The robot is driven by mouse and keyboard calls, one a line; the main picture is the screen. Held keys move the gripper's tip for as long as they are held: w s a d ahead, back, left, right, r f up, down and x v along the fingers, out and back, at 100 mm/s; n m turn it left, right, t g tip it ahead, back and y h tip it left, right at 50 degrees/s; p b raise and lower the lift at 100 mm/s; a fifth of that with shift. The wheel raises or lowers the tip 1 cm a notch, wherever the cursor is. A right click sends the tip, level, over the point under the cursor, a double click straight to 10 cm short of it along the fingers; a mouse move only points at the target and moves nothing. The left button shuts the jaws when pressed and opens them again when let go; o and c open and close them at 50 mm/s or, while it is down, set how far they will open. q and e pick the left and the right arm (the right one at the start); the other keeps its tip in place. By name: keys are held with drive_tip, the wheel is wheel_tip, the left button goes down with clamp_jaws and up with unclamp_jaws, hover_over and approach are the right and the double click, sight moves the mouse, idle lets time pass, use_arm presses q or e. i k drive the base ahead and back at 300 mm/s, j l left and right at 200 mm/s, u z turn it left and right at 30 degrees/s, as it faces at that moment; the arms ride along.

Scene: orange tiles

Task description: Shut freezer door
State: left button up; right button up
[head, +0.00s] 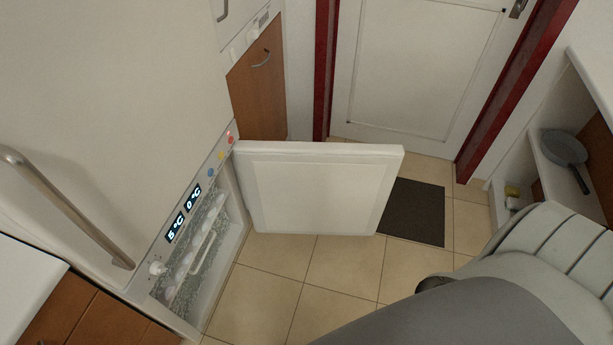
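The freezer door (318,190) is white and stands wide open, swung out to the right from its hinge side near the far edge of the appliance. The frosted freezer compartment (225,245) is exposed below a control strip with lit displays (185,211). The upper fridge door (110,110) is shut and has a long metal handle (68,205). One of my arms (470,310) covers the lower right. Neither gripper shows in the head view, and the outer face of the freezer door is mostly hidden.
Tiled floor (325,270) is free in front of the freezer. A dark mat (415,212) lies beyond the door, before a white room door (420,70) with a red frame. A shelf with a pan (565,148) is at the right. A wooden cabinet (262,95) stands behind the freezer.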

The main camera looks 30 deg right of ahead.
sight(290, 186)
drive_tip(key=l+u, duration=0.25)
drive_tip(key=l, duration=0.2)
drive_tip(key=l+u, duration=0.2)
drive_tip(key=l, duration=0.25)
drive_tip(key=l+u, duration=0.25)
drive_tip(key=l, duration=0.2)
drive_tip(key=l+u, duration=0.2)
drive_tip(key=l, duration=0.2)
drive_tip(key=k+l+u, duration=0.25)
drive_tip(key=l, duration=0.2)
drive_tip(key=l+u, duration=0.2)
drive_tip(key=l, duration=0.2)
drive_tip(key=k+l+u, duration=0.25)
drive_tip(key=l, duration=0.15)
drive_tip(key=i, duration=0.05)
